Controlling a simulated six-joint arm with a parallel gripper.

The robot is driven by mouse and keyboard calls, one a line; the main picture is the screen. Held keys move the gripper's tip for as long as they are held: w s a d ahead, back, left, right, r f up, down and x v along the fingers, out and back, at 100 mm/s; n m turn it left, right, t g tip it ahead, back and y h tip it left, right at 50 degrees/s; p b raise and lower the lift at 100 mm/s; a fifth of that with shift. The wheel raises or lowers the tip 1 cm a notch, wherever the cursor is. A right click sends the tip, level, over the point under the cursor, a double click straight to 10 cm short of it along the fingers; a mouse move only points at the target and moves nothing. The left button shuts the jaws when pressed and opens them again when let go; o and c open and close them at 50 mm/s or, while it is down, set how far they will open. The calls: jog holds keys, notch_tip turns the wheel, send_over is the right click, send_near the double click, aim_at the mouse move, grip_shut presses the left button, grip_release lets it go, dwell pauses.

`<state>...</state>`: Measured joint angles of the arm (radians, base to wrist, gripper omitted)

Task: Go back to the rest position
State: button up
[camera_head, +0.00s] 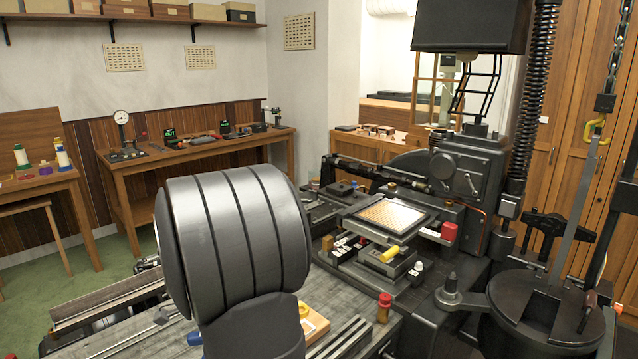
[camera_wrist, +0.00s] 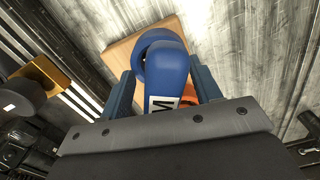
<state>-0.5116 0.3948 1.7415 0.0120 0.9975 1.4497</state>
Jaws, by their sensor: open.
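In the wrist view my gripper (camera_wrist: 163,78) is open, its two blue-grey fingers standing on either side of a blue rounded object (camera_wrist: 167,72). The blue object has a white label with a dark letter, probably M, and sits over or on a wooden block (camera_wrist: 122,50). I cannot tell whether the fingers touch it. A small orange piece (camera_wrist: 186,97) shows beside the right finger. In the head view my dark arm link covers the gripper; a bit of blue (camera_head: 194,338) and a wooden block (camera_head: 314,326) with a yellow ring show beside it.
A dark casting machine (camera_head: 470,170) with a gridded plate (camera_head: 388,215) stands right of my arm. A red-capped wooden piece (camera_head: 384,308) stands on the grey worktop (camera_head: 345,290). A round dark pot (camera_head: 540,325) is at lower right. Wooden benches line the back left.

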notch_tip(320, 180, up, 17)
notch_tip(320, 180, down, 17)
jog(key=shift+f, duration=0.2)
notch_tip(320, 180, up, 7)
jog(key=shift+n, duration=0.6)
jog(key=a, duration=0.3)
jog(key=s+a+r, duration=0.1)
jog(key=a, duration=0.1)
jog(key=shift+a, duration=0.2)
dwell(0.9)
